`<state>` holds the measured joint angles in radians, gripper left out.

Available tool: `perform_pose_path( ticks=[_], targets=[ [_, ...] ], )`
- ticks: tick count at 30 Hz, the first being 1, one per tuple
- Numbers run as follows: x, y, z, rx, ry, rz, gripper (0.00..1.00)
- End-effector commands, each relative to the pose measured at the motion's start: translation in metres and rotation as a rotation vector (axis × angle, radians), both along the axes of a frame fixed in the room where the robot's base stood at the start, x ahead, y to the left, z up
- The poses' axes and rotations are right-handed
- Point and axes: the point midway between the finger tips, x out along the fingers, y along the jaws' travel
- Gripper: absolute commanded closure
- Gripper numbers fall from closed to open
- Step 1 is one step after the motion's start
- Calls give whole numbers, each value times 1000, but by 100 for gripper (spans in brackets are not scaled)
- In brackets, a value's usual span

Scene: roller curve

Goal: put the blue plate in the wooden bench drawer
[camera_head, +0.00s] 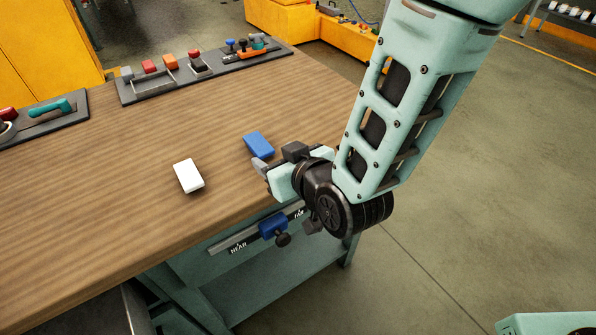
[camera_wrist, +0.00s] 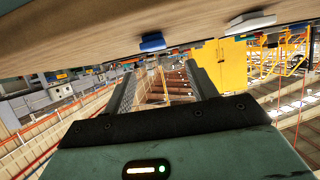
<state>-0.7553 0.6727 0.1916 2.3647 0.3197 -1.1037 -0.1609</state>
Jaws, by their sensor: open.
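The blue plate (camera_head: 258,144) is a small flat block lying on the wooden bench top (camera_head: 110,205), near its right edge. It also shows in the wrist view (camera_wrist: 152,41), on the wood at the upper middle. My gripper (camera_head: 272,168) is at the bench's right edge, just in front of the blue plate in the head view. In the wrist view my gripper (camera_wrist: 163,82) has its two fingers apart with nothing between them. The blue plate appears above the gap, clear of the fingers. I cannot make out a drawer in either view.
A white block (camera_head: 188,176) lies left of the blue plate. Under the bench edge is a rail marked NEAR and FAR with a blue slider (camera_head: 273,227). Dark trays with tools (camera_head: 200,70) line the back.

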Motion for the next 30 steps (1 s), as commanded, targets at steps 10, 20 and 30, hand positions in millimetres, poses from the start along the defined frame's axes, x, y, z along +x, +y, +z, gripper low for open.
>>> perform_pose_path(
  ticks=[10,20,30],
  targets=[
    [-41,-30,25,-3,2,-1,42],
    [-52,-39,30,-3,3,-1,42],
    [-56,-41,29,0,0,0,42]
  ],
)
